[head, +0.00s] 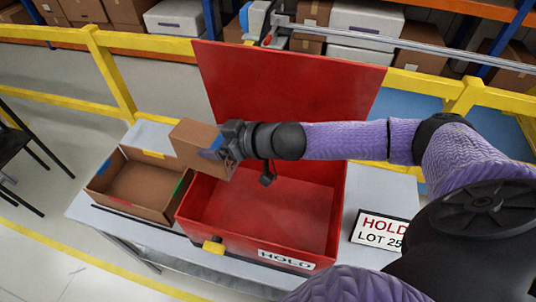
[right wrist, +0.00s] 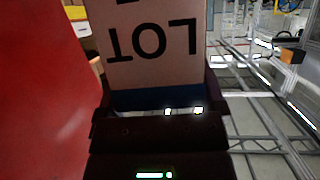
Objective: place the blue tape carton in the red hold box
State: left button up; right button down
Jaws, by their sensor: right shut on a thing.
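The blue tape carton (head: 190,140) is a brown box with a blue band, held in the air above the left wall of the red hold box. My right gripper (head: 222,146) is shut on its right side. In the right wrist view the carton (right wrist: 152,45) shows upside-down "LOT" lettering and a blue band between the fingers (right wrist: 157,105). The red hold box (head: 273,247) stands on the table with its lid (head: 290,85) raised at the back, and its visible floor looks empty. My left gripper is out of view.
An open brown tray (head: 130,205) with coloured tape marks on its rims stands just left of the red box. A "HOLD LOT" sign (head: 380,230) is at the right on the grey table (head: 400,190). Yellow rails (head: 110,75) run behind.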

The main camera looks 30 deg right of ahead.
aim_at(237, 166)
jog(key=shift+n+g+y, duration=0.5)
jog(key=shift+n+y, duration=0.1)
jog(key=shift+y, duration=0.2)
jog(key=s+d+f+b, duration=0.1)
jog(key=f, duration=0.1)
jog(key=s+d+f+b, duration=0.1)
jog(key=f+b, duration=0.1)
jog(key=f, duration=0.1)
jog(key=s+d+f+b, duration=0.1)
jog(key=f+b, duration=0.1)
jog(key=f, duration=0.1)
jog(key=shift+d, duration=0.25)
notch_tip(237, 166, down, 10)
jog(key=b, duration=0.5)
jog(key=shift+f, duration=0.2)
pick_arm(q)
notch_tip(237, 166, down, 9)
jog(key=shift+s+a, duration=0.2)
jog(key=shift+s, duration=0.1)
